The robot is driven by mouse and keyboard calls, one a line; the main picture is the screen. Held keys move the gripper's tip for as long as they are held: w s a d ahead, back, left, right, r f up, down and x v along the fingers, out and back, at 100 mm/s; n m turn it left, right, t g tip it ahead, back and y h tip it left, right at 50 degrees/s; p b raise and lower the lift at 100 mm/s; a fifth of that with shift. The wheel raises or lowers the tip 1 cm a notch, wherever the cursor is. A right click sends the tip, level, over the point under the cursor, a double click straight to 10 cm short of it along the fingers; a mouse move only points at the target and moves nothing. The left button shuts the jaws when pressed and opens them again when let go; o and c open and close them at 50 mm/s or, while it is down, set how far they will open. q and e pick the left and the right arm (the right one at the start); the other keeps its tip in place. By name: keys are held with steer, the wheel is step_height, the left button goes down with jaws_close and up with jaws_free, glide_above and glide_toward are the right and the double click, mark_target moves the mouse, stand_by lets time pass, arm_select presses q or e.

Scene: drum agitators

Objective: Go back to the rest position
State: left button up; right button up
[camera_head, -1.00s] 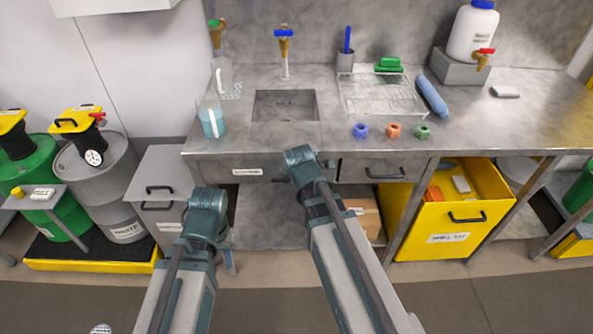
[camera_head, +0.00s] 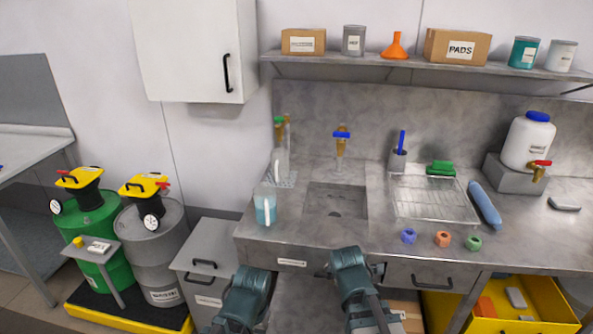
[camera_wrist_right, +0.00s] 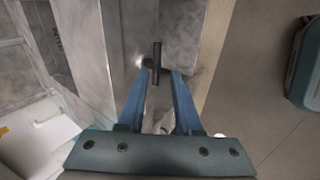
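My right gripper (camera_wrist_right: 162,74) shows in the right wrist view with its two blue fingers apart and nothing held between them. A dark bar-shaped handle (camera_wrist_right: 157,62) appears beyond the fingertips. In the head view, only upper links of my two arms show at the bottom, in front of the sink bench (camera_head: 262,243). My left gripper is hidden from both current views.
A green drum (camera_head: 108,238) and a grey drum (camera_head: 150,250) stand left.

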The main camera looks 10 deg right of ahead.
steer(key=s+a+f+m+g, duration=0.3)
steer(key=s+a+m+g, duration=0.3)
steer(key=s+a+m, duration=0.4)
steer(key=s+a, duration=0.3)
steer(key=s, duration=0.2)
steer(key=shift+s+a+m+g, duration=0.25)
steer(key=shift+a+m+g, duration=0.1)
steer(key=shift+m+g, duration=0.05)
steer(key=shift+d, duration=0.1)
